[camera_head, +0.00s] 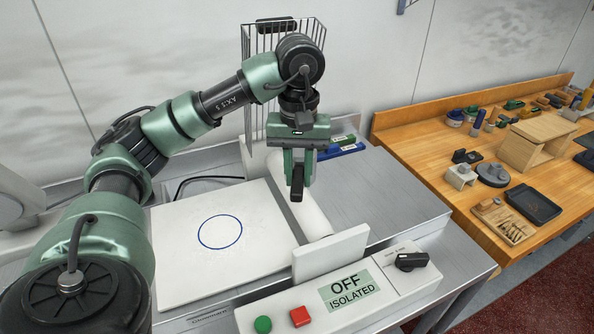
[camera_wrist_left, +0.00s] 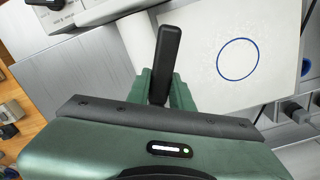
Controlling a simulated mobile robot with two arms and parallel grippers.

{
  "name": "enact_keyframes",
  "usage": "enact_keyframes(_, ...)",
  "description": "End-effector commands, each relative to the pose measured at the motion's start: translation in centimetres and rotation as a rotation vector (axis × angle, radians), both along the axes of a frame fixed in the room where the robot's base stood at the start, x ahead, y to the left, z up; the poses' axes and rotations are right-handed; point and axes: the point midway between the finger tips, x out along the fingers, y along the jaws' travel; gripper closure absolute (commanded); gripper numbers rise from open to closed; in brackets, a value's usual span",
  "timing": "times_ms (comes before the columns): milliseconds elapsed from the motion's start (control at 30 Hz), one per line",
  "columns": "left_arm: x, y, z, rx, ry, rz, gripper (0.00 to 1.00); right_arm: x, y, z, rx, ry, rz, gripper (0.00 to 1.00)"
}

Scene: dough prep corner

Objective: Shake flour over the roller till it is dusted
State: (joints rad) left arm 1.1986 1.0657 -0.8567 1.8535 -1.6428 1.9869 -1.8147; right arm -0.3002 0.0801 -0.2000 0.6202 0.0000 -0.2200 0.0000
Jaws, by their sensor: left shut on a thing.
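The roller (camera_head: 315,215) is a pale cylinder lying along the right side of a white board (camera_head: 180,270) that bears a blue circle. In the left wrist view part of the roller (camera_wrist_left: 134,35) shows beside the board (camera_wrist_left: 285,25). My left gripper (camera_head: 297,178) points down over the roller and is shut on a black handle (camera_head: 297,188). The handle (camera_wrist_left: 167,55) also stands out between the fingers in the left wrist view. What the handle belongs to is hidden, so I cannot tell if it is a flour shaker. I see no clear flour on the roller. My right gripper is not in view.
A panel marked OFF ISOLATED (camera_head: 350,288) has a black knob (camera_head: 411,261), a red button (camera_head: 300,316) and a green button (camera_head: 263,324). A wire rack (camera_head: 250,50) stands behind. Bare metal counter (camera_head: 390,190) lies right of the roller. A wooden bench (camera_head: 420,140) holds several items.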

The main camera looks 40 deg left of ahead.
Motion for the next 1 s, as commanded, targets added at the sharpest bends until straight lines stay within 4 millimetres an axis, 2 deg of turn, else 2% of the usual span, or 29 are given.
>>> enact_keyframes(267, 0.0, 0.0, 0.2, 0.0, -0.001, 0.0, 1.0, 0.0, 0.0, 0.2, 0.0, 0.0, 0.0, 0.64)
enact_keyframes(1000, 0.0, 0.0, 3.9, 0.0, -0.001, 0.0, 1.0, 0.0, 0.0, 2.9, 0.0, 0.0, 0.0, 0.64)
